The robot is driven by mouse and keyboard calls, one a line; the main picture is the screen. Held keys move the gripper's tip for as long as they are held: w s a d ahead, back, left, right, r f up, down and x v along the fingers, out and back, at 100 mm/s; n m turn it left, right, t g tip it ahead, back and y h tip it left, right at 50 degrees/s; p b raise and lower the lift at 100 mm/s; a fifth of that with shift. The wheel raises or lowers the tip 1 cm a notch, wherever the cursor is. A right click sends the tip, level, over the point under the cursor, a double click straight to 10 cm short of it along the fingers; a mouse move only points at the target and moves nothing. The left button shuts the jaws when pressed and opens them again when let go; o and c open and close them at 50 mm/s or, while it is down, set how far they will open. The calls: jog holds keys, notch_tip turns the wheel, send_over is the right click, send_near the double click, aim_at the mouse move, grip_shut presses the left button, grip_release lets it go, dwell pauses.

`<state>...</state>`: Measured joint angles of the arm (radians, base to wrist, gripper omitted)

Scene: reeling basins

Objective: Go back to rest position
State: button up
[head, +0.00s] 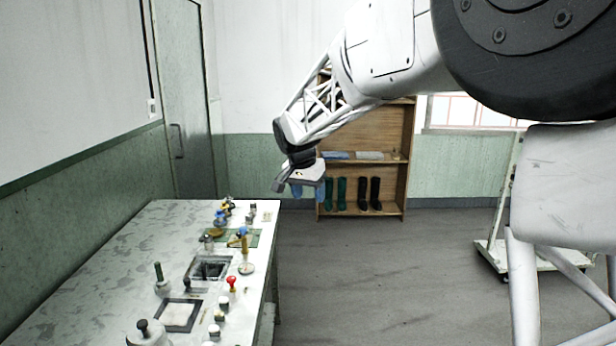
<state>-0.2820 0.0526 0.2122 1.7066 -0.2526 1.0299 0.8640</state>
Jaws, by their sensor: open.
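My gripper (300,187) hangs at the end of my raised white arm, near the middle of the head view. It is open, with a grey finger at its left and a blue part at its right. No object shows between the fingers. It appears above and to the right of the far end of the workbench (110,250), apart from it. The boots on the shelf behind are partly covered by it in the picture.
The bench carries several small knobs and tools, a red-topped piece (231,282), a green mat (252,238) and a dark square basin (210,268). A wooden shelf (365,134) with boots stands at the back wall. A trolley (490,256) stands right. The middle floor is clear.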

jog(key=s+d+r+n, duration=0.1)
jog(key=s+d+r, duration=0.1)
jog(key=s+d, duration=0.7)
jog(key=s+d+f+n, duration=0.1)
jog(key=s+d+f, duration=0.2)
jog(key=s, duration=0.9)
jog(key=s+d+f+n+y, duration=0.1)
jog(key=s+d+f, duration=0.1)
jog(key=s, duration=1)
jog(key=s+d+f+n, duration=0.2)
jog(key=s+d+f, duration=0.1)
jog(key=s, duration=1)
jog(key=shift+d+f+y, duration=0.3)
jog(key=shift+d, duration=0.35)
jog(key=shift+w, duration=0.15)
